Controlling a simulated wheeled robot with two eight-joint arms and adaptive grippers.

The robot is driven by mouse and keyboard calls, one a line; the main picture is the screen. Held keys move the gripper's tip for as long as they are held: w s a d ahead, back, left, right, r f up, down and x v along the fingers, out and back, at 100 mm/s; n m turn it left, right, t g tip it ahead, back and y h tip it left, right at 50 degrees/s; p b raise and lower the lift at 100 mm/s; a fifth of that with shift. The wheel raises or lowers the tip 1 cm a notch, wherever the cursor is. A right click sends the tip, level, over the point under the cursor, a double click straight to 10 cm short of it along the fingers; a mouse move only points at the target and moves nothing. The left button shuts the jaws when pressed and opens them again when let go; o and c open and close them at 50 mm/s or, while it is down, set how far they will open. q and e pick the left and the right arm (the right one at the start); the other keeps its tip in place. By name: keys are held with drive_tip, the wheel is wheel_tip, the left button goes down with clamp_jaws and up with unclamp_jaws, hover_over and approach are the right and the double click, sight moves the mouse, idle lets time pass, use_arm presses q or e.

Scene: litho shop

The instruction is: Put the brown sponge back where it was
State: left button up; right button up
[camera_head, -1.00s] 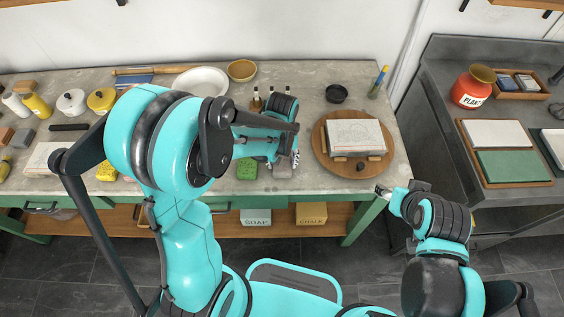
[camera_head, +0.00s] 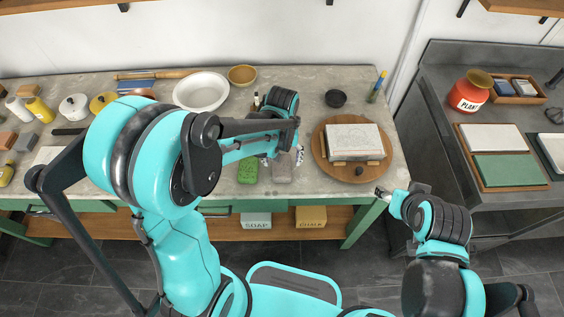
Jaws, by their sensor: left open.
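A grey-brown block (camera_head: 282,172), which looks like the brown sponge, lies flat on the worktop (camera_head: 310,185) near its front edge. It sits just right of a green sponge (camera_head: 248,168), close beside it. My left gripper (camera_head: 284,157) is open at the back end of the grey-brown block, with its fingers partly hidden by my own arm. I cannot tell if the fingers touch the block. My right gripper (camera_head: 383,193) is off the front right corner of the worktop, small in view, with its jaws unclear.
A round wooden board (camera_head: 321,160) with a pale stone slab (camera_head: 354,141) stands to the right of the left gripper. A white basin (camera_head: 201,91), a wooden bowl (camera_head: 242,75) and a black dish (camera_head: 336,98) stand behind. My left arm covers part of the worktop's left half.

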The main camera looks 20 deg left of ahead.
sight(282, 166)
use_arm(q)
wheel_tip(282, 166, up, 8)
drive_tip(key=p, duration=0.2)
drive_tip(key=s+a+r+m+t, duration=0.1)
drive_tip(key=s+a+r+t, duration=0.1)
drive_tip(key=s, duration=0.3)
drive_tip(key=s+a+r+m+t, duration=0.2)
drive_tip(key=s+r+t, duration=0.3)
drive_tip(key=shift+a, duration=0.35)
drive_tip(key=shift+r, duration=0.1)
wheel_tip(282, 166, down, 4)
drive_tip(key=b, duration=0.3)
drive_tip(key=shift+r+b, duration=0.1)
drive_tip(key=shift+b, duration=0.2)
